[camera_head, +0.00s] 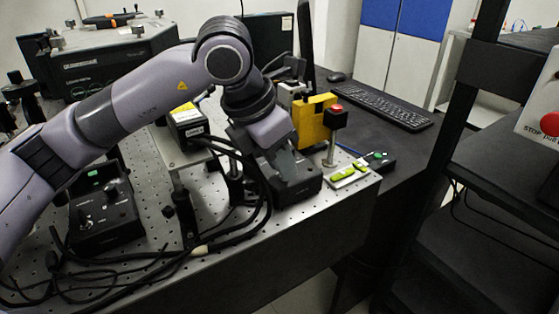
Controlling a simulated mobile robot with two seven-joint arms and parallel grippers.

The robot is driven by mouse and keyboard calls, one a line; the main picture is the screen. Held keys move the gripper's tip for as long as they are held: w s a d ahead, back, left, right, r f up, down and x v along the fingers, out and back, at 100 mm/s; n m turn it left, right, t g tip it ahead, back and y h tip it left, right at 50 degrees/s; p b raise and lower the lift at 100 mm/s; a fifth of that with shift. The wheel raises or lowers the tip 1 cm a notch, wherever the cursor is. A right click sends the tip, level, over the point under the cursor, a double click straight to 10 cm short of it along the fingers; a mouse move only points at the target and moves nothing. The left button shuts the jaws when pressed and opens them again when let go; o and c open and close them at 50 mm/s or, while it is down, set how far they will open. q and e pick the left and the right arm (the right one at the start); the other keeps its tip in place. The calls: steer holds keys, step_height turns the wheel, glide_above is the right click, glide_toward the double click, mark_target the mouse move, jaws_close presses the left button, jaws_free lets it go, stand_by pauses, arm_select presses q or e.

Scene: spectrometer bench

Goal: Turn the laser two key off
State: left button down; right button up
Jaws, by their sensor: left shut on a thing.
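My left arm reaches in from the left across the optical bench, and its gripper (288,166) points down at the top of a black control box (297,190) near the bench's right front corner. The gripper is shut on the small key on this box. The fingers and wrist hide the key, so its angle cannot be seen. A second black control box (105,215) with a green light and knobs stands at the left of the bench, apart from the gripper. My right gripper is not in view.
A yellow block (313,122) and a red-topped button post (337,118) stand close behind the gripper. Black cables (225,238) loop over the perforated bench (335,212). A keyboard (385,104) lies at the back right. A dark rack (465,120) stands to the right.

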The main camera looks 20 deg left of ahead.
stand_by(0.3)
arm_select(q)
steer(key=c, duration=1)
jaws_free()
steer(key=shift+o, duration=0.2)
steer(key=shift+r, duration=0.1)
steer(key=v, duration=0.7)
steer(key=shift+r, duration=0.1)
